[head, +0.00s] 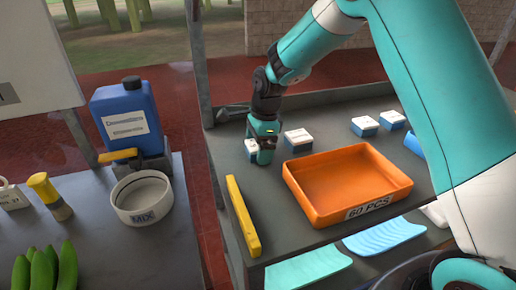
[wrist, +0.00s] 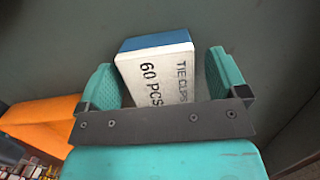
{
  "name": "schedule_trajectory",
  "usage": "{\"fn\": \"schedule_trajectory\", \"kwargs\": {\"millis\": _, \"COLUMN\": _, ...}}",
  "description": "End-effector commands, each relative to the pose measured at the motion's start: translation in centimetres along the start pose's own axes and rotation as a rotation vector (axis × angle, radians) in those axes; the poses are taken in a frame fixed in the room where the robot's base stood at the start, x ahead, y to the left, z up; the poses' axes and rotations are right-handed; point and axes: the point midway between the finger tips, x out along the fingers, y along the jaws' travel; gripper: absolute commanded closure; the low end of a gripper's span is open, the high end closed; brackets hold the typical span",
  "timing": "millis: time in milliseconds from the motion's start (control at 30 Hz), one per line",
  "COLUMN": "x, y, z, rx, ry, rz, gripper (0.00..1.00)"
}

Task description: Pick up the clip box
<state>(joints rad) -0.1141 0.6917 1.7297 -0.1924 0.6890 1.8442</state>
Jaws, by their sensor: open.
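The clip box is a small blue box with a white top. In the wrist view the clip box (wrist: 155,68) shows its white face with the print "TIE CLIPS 60 PCS". My gripper (wrist: 165,80) is open, with one teal finger on each side of the box. A narrow gap shows at the right finger; whether the left finger touches cannot be told. In the head view my gripper (head: 262,155) points down over the grey shelf (head: 225,150), and the box (head: 250,148) is partly hidden behind it.
A similar box (head: 298,139) stands just right of my gripper, and two more boxes (head: 364,126) (head: 392,119) stand farther right. An orange tray (head: 345,185) marked "60 PCS" lies in front. A yellow bar (head: 242,217) runs along the shelf's left edge.

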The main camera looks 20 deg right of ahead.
Motion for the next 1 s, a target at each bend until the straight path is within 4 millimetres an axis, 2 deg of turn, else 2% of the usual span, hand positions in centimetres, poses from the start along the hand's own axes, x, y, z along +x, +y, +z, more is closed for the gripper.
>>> {"fn": "schedule_trajectory", "kwargs": {"millis": 233, "x": 0.2, "y": 0.0, "z": 0.0, "rx": 0.000, "ry": 0.000, "rz": -0.001, "gripper": 0.08}}
{"fn": "schedule_trajectory", "kwargs": {"millis": 267, "x": 0.2, "y": 0.0, "z": 0.0, "rx": 0.000, "ry": 0.000, "rz": -0.001, "gripper": 0.13}}
{"fn": "schedule_trajectory", "kwargs": {"millis": 467, "x": 0.2, "y": 0.0, "z": 0.0, "rx": 0.000, "ry": 0.000, "rz": -0.001, "gripper": 0.59}}
{"fn": "schedule_trajectory", "kwargs": {"millis": 500, "x": 0.2, "y": 0.0, "z": 0.0, "rx": 0.000, "ry": 0.000, "rz": -0.001, "gripper": 0.62}}
{"fn": "schedule_trajectory", "kwargs": {"millis": 767, "x": 0.0, "y": 0.0, "z": 0.0, "rx": 0.000, "ry": 0.000, "rz": -0.002, "gripper": 0.62}}
{"fn": "schedule_trajectory", "kwargs": {"millis": 867, "x": -1.0, "y": -0.1, "z": 0.2, "rx": 0.000, "ry": 0.000, "rz": -0.004, "gripper": 0.62}}
{"fn": "schedule_trajectory", "kwargs": {"millis": 1000, "x": -3.7, "y": -0.1, "z": 0.6, "rx": 0.000, "ry": 0.000, "rz": -0.006, "gripper": 0.62}}
